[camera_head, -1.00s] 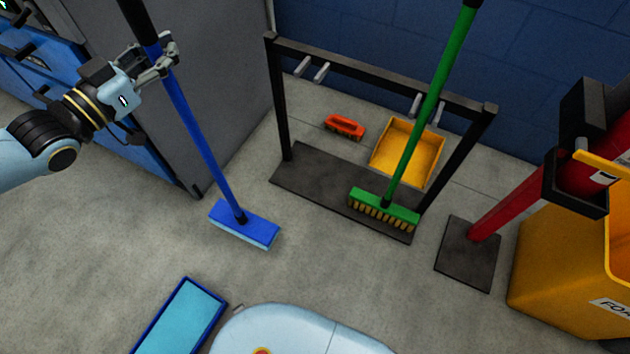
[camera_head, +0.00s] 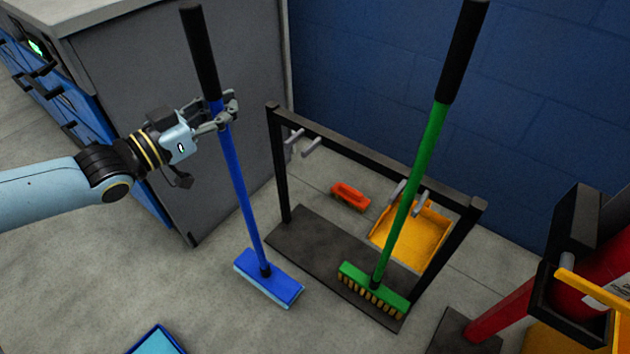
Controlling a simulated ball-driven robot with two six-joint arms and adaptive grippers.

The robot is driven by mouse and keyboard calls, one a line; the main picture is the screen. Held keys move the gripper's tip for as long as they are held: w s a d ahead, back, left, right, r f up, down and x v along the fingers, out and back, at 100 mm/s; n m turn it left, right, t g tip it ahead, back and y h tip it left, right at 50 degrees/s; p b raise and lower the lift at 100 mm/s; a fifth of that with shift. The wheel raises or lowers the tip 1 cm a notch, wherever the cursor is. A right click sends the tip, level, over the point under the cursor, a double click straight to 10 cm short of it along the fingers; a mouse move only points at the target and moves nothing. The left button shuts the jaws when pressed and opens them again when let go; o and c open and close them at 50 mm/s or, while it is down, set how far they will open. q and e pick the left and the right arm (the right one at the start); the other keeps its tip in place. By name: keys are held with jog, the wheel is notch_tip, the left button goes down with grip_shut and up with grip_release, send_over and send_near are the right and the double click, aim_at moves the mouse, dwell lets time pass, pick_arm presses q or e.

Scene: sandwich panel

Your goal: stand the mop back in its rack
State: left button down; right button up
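The blue mop (camera_head: 241,188) stands nearly upright with a slight tilt, its black grip at the top and its flat blue head (camera_head: 268,285) low, just in front of the rack's left end. My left gripper (camera_head: 226,112) is closed around the mop handle just below the black grip. The dark rack (camera_head: 372,157) has a base plate (camera_head: 300,237), two posts and a top bar. Its left pair of hooks (camera_head: 303,143) is empty. A green broom (camera_head: 420,165) stands at the right pair of hooks, its head on the base plate. My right gripper is not in view.
An orange brush (camera_head: 350,197) and a yellow dustpan (camera_head: 420,235) lie behind the rack. A grey cabinet (camera_head: 190,90) stands at left, a blue wall (camera_head: 390,60) behind. A red post (camera_head: 500,310) with a black base is at right. A blue tray (camera_head: 157,341) lies at front.

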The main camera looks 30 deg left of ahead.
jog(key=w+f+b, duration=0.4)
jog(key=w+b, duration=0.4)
jog(key=b, duration=0.2)
pick_arm(q)
jog(key=f+b+x, duration=0.3)
jog(key=b+x, duration=1)
jog(key=x, duration=0.5)
jog(key=shift+f, duration=0.2)
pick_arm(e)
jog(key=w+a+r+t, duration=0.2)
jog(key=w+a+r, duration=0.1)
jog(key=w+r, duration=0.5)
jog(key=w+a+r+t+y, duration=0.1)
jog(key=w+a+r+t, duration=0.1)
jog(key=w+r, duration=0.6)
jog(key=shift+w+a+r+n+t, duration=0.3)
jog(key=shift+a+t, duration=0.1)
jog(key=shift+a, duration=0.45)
